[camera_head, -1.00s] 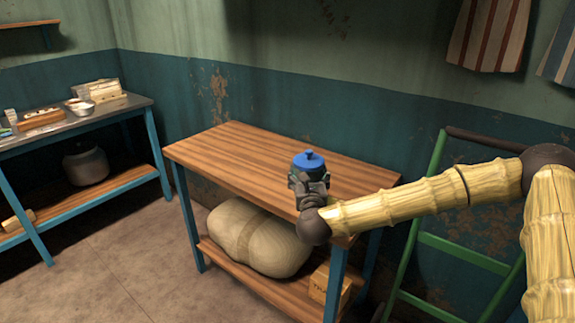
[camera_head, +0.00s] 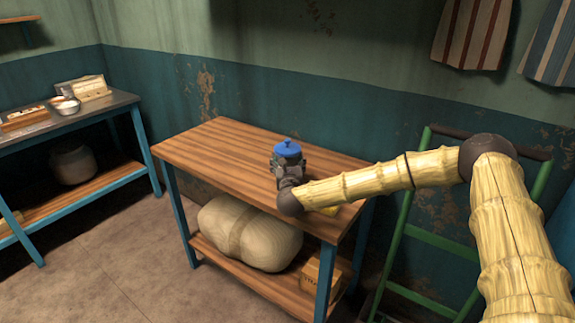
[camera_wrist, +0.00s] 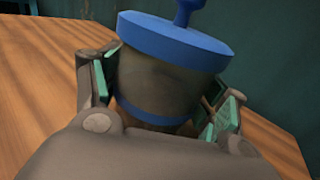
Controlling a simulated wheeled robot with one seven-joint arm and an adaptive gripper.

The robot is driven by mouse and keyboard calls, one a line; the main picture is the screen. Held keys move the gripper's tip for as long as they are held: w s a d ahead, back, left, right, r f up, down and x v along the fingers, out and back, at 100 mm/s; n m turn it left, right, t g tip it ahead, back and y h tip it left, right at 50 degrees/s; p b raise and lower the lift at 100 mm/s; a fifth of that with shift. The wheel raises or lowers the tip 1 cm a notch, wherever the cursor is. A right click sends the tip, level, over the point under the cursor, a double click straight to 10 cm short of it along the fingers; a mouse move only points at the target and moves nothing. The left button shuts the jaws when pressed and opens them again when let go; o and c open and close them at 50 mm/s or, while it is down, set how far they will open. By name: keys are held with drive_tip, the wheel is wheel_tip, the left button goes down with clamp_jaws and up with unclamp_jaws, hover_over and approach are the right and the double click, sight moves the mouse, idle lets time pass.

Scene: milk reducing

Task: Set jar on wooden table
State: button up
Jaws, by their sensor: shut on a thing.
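The jar (camera_head: 287,149) has a blue lid with a knob and a dark, see-through body with a blue band low down. It also shows in the wrist view (camera_wrist: 165,80), slightly tilted in the picture between the green finger pads. My gripper (camera_head: 287,168) is shut on the jar's sides. The wooden table (camera_head: 215,149) has a striped brown top and blue legs. The jar is over the right part of its top. My gripper hides the jar's base, so I cannot tell whether it touches the wood.
A yellow thing (camera_head: 330,210) lies behind my arm at the table's right. A sack (camera_head: 250,233) and a small box (camera_head: 322,272) sit on the lower shelf. A green ladder-like frame (camera_head: 440,245) stands at right. The table's left top is clear.

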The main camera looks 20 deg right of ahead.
drive_tip(key=shift+f, duration=0.9)
drive_tip(key=shift+f, duration=0.1)
drive_tip(key=o, duration=2.1)
drive_tip(key=shift+r, duration=0.2)
drive_tip(key=b+v, duration=0.2)
drive_tip(key=v, duration=1)
drive_tip(key=shift+f, duration=0.15)
